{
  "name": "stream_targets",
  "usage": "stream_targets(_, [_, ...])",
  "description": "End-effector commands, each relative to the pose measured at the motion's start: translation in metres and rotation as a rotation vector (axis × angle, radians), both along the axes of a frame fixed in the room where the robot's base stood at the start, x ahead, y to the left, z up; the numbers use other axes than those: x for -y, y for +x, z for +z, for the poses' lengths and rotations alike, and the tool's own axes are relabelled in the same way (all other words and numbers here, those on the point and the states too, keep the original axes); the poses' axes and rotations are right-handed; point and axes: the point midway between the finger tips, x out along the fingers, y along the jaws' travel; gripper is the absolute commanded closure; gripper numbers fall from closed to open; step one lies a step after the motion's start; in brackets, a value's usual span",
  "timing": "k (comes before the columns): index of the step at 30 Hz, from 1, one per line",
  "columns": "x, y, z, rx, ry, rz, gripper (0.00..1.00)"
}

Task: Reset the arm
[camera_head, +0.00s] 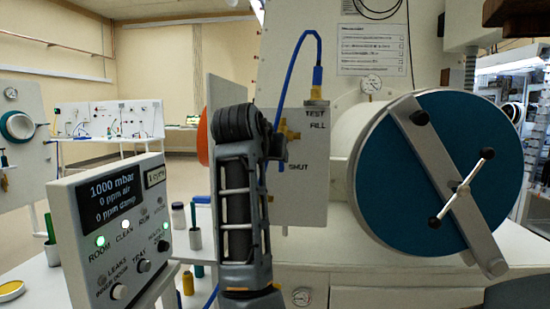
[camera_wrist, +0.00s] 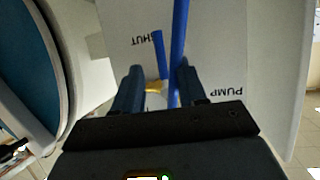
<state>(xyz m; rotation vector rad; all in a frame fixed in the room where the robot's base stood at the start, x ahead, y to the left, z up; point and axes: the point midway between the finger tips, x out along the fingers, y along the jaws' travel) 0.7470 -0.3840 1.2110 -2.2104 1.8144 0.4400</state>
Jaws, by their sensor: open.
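My gripper (camera_wrist: 158,70) is open in the wrist view, its two dark fingers apart and pointing at the white valve panel. A short blue lever (camera_wrist: 158,54) and a brass fitting (camera_wrist: 153,87) appear between the fingers, beside a longer blue hose (camera_wrist: 179,30); I see no grip on them, and their distance from the fingertips is unclear. In the head view my arm stands upright before the panel (camera_head: 312,205) and hides the gripper. The panel's brass valve (camera_head: 288,135) shows just right of my arm, near the labels TEST, FILL and SHUT.
A round blue door (camera_head: 420,140) with a clamp bar (camera_head: 440,170) is at the right. A display box (camera_head: 115,225) reading 1000 mbar stands at the left front. Small bottles (camera_head: 195,238) stand close to my arm. Open floor lies at the back left.

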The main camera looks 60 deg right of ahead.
Motion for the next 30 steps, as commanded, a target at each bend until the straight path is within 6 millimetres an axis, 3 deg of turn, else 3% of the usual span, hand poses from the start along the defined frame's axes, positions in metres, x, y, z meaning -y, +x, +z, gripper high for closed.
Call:
stream_targets(23, [0.000,0.000,-0.001,-0.002,-0.001,0.002,0.59])
stream_targets(26, [-0.002,0.003,-0.010,-0.019,-0.017,0.021,0.59])
stream_targets(30, [-0.014,0.012,-0.044,-0.075,-0.078,0.104,0.59])
